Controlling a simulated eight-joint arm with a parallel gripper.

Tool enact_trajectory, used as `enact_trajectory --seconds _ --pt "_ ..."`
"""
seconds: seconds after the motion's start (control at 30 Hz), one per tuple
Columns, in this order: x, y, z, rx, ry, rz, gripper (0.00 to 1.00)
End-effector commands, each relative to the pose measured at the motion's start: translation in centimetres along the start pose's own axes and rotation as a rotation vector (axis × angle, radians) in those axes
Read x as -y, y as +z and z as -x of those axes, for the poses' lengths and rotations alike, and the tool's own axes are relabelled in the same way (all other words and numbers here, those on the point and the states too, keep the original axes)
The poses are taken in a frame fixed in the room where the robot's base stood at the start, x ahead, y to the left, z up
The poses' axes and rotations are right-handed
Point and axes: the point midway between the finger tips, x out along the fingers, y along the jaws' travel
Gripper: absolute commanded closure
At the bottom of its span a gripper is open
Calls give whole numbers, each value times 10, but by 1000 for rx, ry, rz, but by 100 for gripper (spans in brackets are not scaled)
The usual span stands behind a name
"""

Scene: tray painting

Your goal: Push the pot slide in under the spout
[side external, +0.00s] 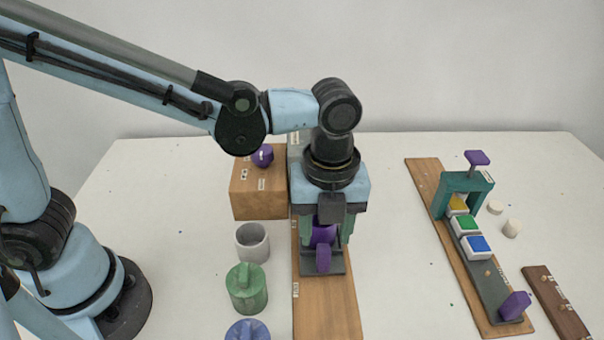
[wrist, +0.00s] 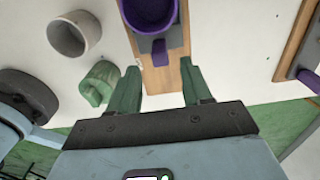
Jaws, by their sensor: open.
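The pot slide (side external: 336,266) is a dark grey plate on a long wooden board. It carries a purple pot (side external: 322,235) and has an upright purple handle (side external: 323,258) at its near end. In the wrist view the pot (wrist: 151,20) is at the top, with the handle (wrist: 158,54) below it. My gripper (side external: 327,238) is over the slide and hides part of the pot. Its green fingers are apart and empty in the wrist view (wrist: 158,85), on either side of the board's line. The spout is not clearly seen; my arm covers that area.
A wooden box (side external: 258,198) with a purple knob (side external: 263,156) stands at the back left. A grey cup (side external: 252,242), a green lidded pot (side external: 246,289) and a blue one (side external: 248,331) line the board's left. At right, a board with a teal arch (side external: 464,184) holds paint blocks.

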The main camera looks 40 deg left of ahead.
Motion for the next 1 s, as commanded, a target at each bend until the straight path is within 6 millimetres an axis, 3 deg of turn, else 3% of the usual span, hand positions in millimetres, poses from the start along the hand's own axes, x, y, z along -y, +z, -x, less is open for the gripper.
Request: enact_trajectory --seconds 0.2,0.43,0.9,1.0 --pt "1 0 -34 0 0 1 51" --pt "1 0 -60 0 0 1 51" --pt "0 0 -70 0 0 1 51" --pt "0 0 -70 0 0 1 65"
